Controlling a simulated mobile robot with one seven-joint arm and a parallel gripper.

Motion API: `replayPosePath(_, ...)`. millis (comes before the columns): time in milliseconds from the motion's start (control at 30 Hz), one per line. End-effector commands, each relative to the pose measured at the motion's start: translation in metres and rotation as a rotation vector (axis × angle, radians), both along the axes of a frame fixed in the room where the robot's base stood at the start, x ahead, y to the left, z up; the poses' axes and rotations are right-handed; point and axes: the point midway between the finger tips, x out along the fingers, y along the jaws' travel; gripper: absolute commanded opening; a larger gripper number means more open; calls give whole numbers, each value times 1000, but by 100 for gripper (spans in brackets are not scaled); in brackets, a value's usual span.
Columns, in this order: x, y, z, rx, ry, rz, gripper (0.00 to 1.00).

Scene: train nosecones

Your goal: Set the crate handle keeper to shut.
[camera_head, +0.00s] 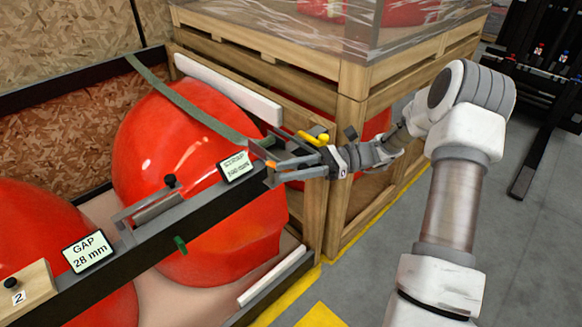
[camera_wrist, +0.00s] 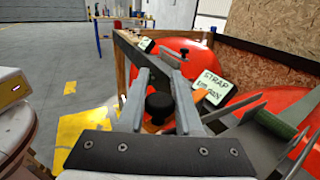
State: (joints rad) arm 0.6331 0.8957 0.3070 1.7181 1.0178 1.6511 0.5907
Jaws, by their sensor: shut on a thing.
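My gripper (camera_head: 272,170) is at the right end of the dark rail that runs along the front of the crate. In the wrist view a black knob (camera_wrist: 158,104) sits between the two grey fingers of my gripper (camera_wrist: 161,75), which are shut on it. In the head view the fingers hide this knob. I cannot clearly make out the keeper around it or which way it is set. A small orange piece (camera_head: 271,163) shows beside the fingers, and also in the wrist view (camera_wrist: 200,96). A STRAP sign (camera_head: 238,167) stands just left of the fingers.
Large red nosecones (camera_head: 200,130) fill the crate, with a green strap (camera_head: 185,103) over one. Another black knob (camera_head: 169,181) and a GAP 28 mm sign (camera_head: 88,251) are farther along the rail. A wooden crate (camera_head: 345,130) stands close behind my gripper. Grey floor is open at right.

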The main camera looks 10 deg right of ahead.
Motion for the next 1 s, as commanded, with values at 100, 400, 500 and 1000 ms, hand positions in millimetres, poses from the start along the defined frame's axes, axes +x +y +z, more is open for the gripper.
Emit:
replayPosePath(100, 0, 0, 0, -1, 2, 24, 0)
replayPosePath(400, 0, 0, -1, 0, 2, 44, 0)
replayPosePath(500, 0, 0, -1, 0, 2, 44, 0)
replayPosePath(1000, 0, 0, 0, 0, 1, 43, 62)
